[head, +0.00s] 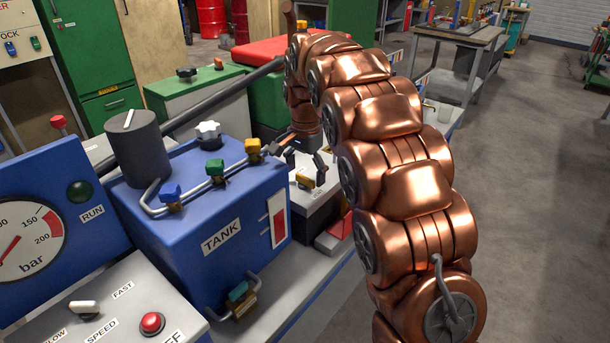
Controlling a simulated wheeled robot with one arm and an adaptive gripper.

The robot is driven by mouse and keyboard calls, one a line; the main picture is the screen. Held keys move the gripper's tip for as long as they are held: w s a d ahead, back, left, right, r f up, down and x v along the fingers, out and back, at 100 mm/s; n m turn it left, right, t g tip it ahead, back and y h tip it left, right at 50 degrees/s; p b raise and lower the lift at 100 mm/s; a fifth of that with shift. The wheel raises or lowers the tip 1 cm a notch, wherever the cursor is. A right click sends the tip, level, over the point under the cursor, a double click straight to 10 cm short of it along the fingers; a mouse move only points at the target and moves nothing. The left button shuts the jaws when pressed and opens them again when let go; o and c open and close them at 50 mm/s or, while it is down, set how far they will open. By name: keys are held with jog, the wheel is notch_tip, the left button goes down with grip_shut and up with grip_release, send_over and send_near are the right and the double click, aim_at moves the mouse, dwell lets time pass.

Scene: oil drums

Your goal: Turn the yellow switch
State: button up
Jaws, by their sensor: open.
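A small yellow switch (304,182) sits on the sloped top of a grey box (326,205) behind the blue tank, near the middle of the head view. A small label below it is too small to read for sure. My gripper (306,162) points down just above and behind the switch, at the end of my copper arm. Its two dark fingers are spread apart with nothing seen between them. The fingertips look close to the switch; I cannot tell whether they touch it.
The blue TANK box (226,215) stands left of the grey box, with a brass-yellow valve (253,150) close to my gripper. A gauge panel (40,240) and a speed box (110,310) stand further left. A green box (200,100) is behind. Open floor (530,230) lies right.

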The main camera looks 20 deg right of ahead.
aim_at(305, 177)
notch_tip(305, 177, up, 11)
dwell(0.7)
dwell(0.5)
jog(key=s+f+n+g+p, duration=0.1)
jog(key=s+n+p, duration=1)
jog(key=s, duration=3.1)
jog(key=shift+f+g, duration=0.4)
jog(key=shift+f, duration=0.4)
jog(key=shift+s+d, duration=0.1)
jog(key=shift+d, duration=0.05)
